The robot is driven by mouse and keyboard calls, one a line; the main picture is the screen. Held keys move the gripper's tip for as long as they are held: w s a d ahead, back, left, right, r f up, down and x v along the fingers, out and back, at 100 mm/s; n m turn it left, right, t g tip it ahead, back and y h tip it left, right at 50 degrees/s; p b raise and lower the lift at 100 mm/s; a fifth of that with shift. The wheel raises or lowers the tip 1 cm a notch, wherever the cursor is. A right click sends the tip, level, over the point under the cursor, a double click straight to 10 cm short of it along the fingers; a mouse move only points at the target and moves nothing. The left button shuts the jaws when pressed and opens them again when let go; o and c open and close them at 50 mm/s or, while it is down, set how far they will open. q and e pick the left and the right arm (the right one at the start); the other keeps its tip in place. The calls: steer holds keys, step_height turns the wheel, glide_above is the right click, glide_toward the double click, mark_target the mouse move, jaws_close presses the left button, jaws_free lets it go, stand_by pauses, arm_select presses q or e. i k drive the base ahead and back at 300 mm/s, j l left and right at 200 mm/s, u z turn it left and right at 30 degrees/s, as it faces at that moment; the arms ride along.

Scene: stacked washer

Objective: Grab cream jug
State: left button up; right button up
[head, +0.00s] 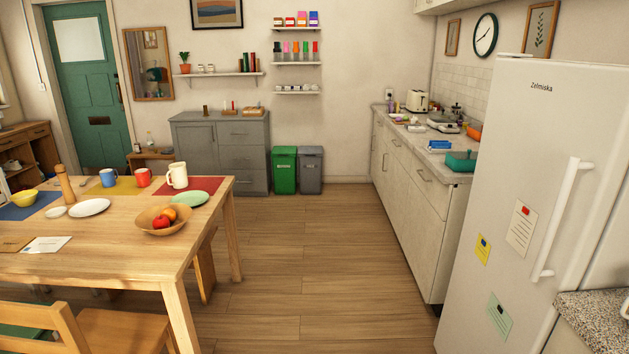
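A cream jug (178,176) with a handle stands upright on the red placemat (213,184), near the far right corner of the wooden table (115,250). A red mug (144,177) stands to its left, and a green plate (191,198) lies just in front of it. Neither of my grippers shows in the head view.
The table also bears a fruit bowl (158,222), a blue mug (108,178), a pepper mill (66,184) and a white plate (89,207). A chair (110,325) stands at the near side. The wooden floor (310,250) between table and fridge (525,180) is clear.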

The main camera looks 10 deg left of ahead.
mark_target(178, 171)
steer(key=i+u, duration=0.15)
steer(key=i, duration=0.95)
steer(key=i+l+u, duration=0.15)
steer(key=i, duration=0.95)
steer(key=i+u, duration=0.35)
steer(key=i+l+u, duration=0.1)
steer(key=i+u, duration=0.25)
steer(key=i+l+u, duration=0.2)
steer(key=i+u, duration=0.15)
steer(key=i, duration=0.05)
